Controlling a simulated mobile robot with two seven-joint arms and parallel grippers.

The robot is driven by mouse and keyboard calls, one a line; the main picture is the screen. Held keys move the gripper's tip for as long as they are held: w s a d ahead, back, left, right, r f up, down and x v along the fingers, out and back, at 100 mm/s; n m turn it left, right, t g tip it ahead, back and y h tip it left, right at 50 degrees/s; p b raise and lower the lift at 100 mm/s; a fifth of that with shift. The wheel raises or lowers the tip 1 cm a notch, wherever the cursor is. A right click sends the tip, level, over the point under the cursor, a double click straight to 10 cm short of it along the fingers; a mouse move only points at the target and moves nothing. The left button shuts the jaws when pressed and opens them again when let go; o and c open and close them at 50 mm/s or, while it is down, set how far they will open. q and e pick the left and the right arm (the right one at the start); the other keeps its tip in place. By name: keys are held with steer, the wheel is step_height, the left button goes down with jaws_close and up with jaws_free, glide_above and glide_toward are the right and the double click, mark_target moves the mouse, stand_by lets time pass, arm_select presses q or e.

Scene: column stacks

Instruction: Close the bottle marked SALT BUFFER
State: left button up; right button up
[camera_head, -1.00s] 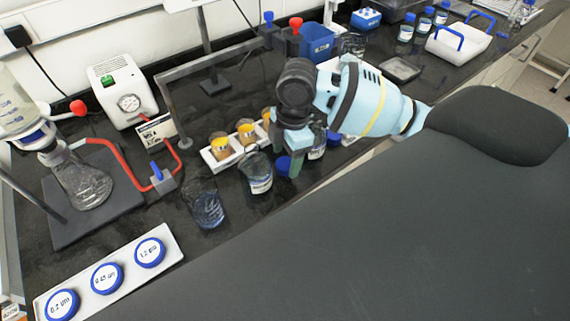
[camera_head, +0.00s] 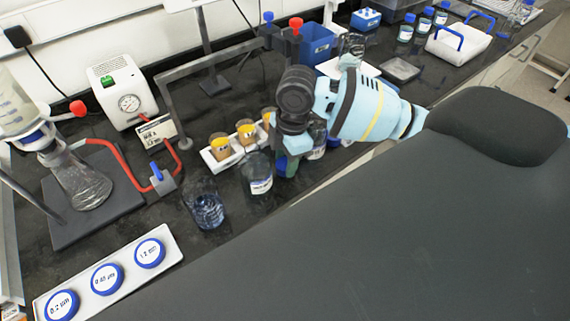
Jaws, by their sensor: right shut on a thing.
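A clear bottle (camera_head: 259,178) with a white label stands open-topped on the bench just left of my right gripper. Its label is too small to read. My right gripper (camera_head: 287,165) points down and is shut on a blue cap (camera_head: 281,161), mostly hidden by the fingers. The cap is beside the clear bottle, apart from its mouth. Another labelled bottle (camera_head: 317,150) stands behind and right of the gripper, partly hidden. I cannot tell which is SALT BUFFER. My left gripper is not in view.
A glass beaker (camera_head: 206,208) stands left of the clear bottle. A white rack (camera_head: 212,161) with amber-topped jars is behind. A tray (camera_head: 168,252) with blue-rimmed discs lies front left. A gauge box (camera_head: 122,92) and flask (camera_head: 83,186) are left.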

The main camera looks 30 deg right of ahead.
mark_target(284, 165)
steer(key=shift+r, duration=0.8)
steer(key=shift+s+r, duration=0.2)
steer(key=shift+r, duration=0.85)
steer(key=s+r, duration=0.1)
steer(key=s, duration=1.4)
steer(key=shift+s+a+r+p, duration=0.15)
steer(key=shift+s+a+p, duration=0.15)
steer(key=shift+a+p, duration=0.1)
